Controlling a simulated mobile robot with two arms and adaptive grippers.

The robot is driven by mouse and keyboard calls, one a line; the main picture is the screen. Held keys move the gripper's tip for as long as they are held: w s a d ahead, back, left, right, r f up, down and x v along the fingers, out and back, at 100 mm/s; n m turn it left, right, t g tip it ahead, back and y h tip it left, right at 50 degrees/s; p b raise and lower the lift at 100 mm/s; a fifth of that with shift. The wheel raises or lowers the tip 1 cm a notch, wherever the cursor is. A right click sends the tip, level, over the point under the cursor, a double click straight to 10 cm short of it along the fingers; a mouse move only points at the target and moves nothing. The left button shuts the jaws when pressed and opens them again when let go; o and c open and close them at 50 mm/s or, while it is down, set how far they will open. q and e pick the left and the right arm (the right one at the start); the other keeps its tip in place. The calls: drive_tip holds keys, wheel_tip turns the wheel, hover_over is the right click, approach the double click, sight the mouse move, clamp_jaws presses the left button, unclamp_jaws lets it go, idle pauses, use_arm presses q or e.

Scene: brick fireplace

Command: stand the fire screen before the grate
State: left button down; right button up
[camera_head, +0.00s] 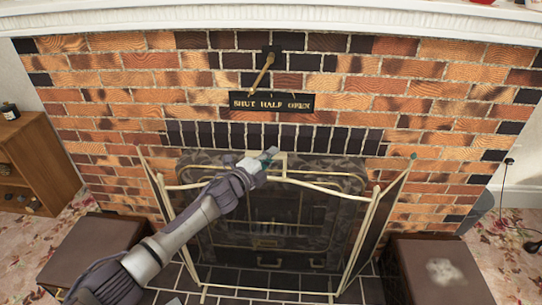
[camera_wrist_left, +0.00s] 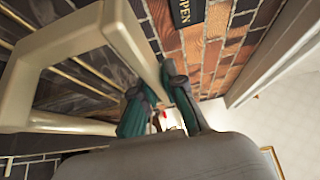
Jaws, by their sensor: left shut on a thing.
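The fire screen (camera_head: 322,187) is a folding screen with a cream metal frame, see-through dark mesh and angled side panels. It stands upright before the dark grate (camera_head: 266,226), which shows through the mesh. My left gripper (camera_head: 270,154) is at the top middle of the screen, shut on its raised handle. In the left wrist view, the teal fingers (camera_wrist_left: 158,100) close about the cream handle bar (camera_wrist_left: 135,45). The screen's lower edge is near the dark hearth tiles; I cannot tell whether it touches them. My right gripper is not in view.
Brown padded boxes stand left (camera_head: 92,250) and right (camera_head: 436,270) of the hearth. A "SHUT HALF OPEN" plate (camera_head: 271,104) with a brass lever (camera_head: 264,70) is on the brick wall above. A wooden cabinet (camera_head: 38,160) stands far left. A small teal spot marks the screen's right corner.

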use_arm(q)
drive_tip(key=shift+d+r, duration=0.1)
drive_tip(key=shift+r, duration=0.25)
idle(0.3)
drive_tip(key=c, duration=1.2)
unclamp_jaws()
drive_tip(key=shift+s, duration=0.1)
drive_tip(key=shift+o, duration=0.6)
drive_tip(key=shift+s+f, duration=0.1)
drive_tip(key=shift+f, duration=0.5)
drive_tip(key=shift+o, duration=1.2)
drive_tip(key=shift+r, duration=0.15)
drive_tip(key=shift+r, duration=0.1)
